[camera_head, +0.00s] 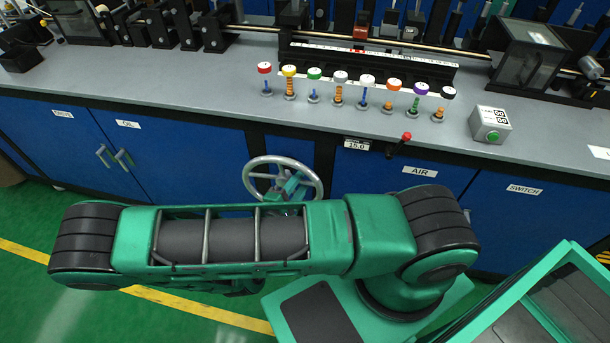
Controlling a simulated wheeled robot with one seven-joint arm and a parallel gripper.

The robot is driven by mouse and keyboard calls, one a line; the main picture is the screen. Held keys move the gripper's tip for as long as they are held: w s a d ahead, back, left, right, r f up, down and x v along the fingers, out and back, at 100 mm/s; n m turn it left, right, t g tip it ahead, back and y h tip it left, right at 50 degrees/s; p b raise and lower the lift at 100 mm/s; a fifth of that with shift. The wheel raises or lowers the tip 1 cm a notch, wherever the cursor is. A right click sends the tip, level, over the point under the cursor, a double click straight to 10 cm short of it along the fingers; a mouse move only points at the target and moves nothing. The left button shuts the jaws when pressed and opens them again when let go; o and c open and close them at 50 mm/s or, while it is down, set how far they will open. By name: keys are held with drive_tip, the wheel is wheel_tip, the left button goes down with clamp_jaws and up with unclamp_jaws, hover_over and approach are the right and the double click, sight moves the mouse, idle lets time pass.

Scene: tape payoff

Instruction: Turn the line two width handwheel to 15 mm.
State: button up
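A grey metal handwheel (261,161) with a round rim and spokes stands out from the blue bench front, at the middle of the head view. A small plate (357,144) on the bench edge to its right reads 15.0; the smaller print on it is too small to read. Green parts that look like my gripper (291,187) are at the wheel's lower middle, within the rim's outline. My arm link covers what lies below the wheel. I cannot tell whether the fingers are open or shut, or whether they touch the wheel.
A red-knobbed lever (399,144) juts out right of the plate, above the AIR label (420,171). Several coloured knobs (340,77) stand on the grey benchtop (190,85). A grey box with a green button (490,125) sits at right. Cabinet handles (104,156) protrude at left.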

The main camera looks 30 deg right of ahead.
drive_tip(key=v, duration=0.6)
drive_tip(key=shift+s+a, duration=0.15)
drive_tip(key=shift+a, duration=0.1)
